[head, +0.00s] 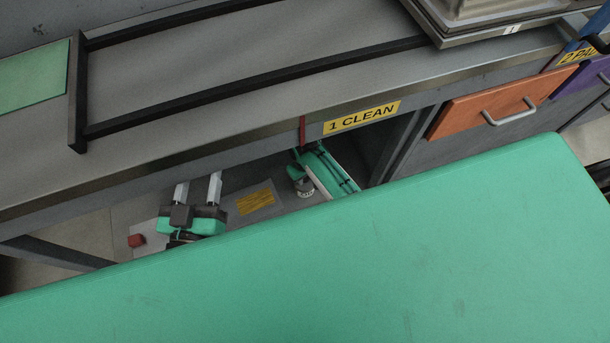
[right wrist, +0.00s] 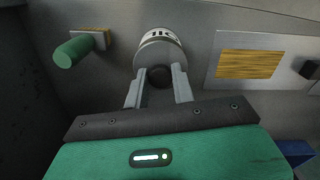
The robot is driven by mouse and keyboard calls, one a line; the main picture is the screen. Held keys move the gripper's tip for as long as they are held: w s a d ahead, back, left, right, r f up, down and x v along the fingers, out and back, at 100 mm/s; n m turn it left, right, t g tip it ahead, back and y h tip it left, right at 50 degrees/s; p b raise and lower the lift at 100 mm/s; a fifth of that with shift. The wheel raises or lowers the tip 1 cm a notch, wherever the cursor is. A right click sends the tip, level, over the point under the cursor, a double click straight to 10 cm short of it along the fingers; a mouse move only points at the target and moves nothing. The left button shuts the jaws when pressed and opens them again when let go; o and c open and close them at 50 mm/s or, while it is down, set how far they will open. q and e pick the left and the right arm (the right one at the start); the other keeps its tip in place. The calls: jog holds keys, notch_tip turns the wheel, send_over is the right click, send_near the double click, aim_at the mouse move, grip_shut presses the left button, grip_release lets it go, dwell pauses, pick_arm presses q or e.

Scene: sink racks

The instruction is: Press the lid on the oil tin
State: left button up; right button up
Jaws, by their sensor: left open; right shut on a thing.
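The oil tin (right wrist: 160,38), a pale cylinder with dark lettering, stands end-on in the right wrist view. In the head view a small pale lettered cylinder (head: 305,188), which looks like the tin, shows under the counter. A dark round knob (right wrist: 158,77), apparently on the lid, sits in front of the tin's grey end. My right gripper (right wrist: 159,72) is shut on this knob. I cannot tell whether the lid is seated or slightly apart from the tin. My left gripper (head: 199,182) is open and empty, left of the tin in the head view.
A yellow-brown striped patch (head: 255,202) lies between my left gripper and the tin. A green peg (right wrist: 75,50) stands left of the tin in the right wrist view. A red block (head: 136,240) lies at lower left. The counter edge (head: 240,133) overhangs this space.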

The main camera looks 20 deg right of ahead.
pick_arm(q)
jog(key=shift+r+p, duration=0.4)
jog(key=shift+r, duration=0.1)
dwell(0.4)
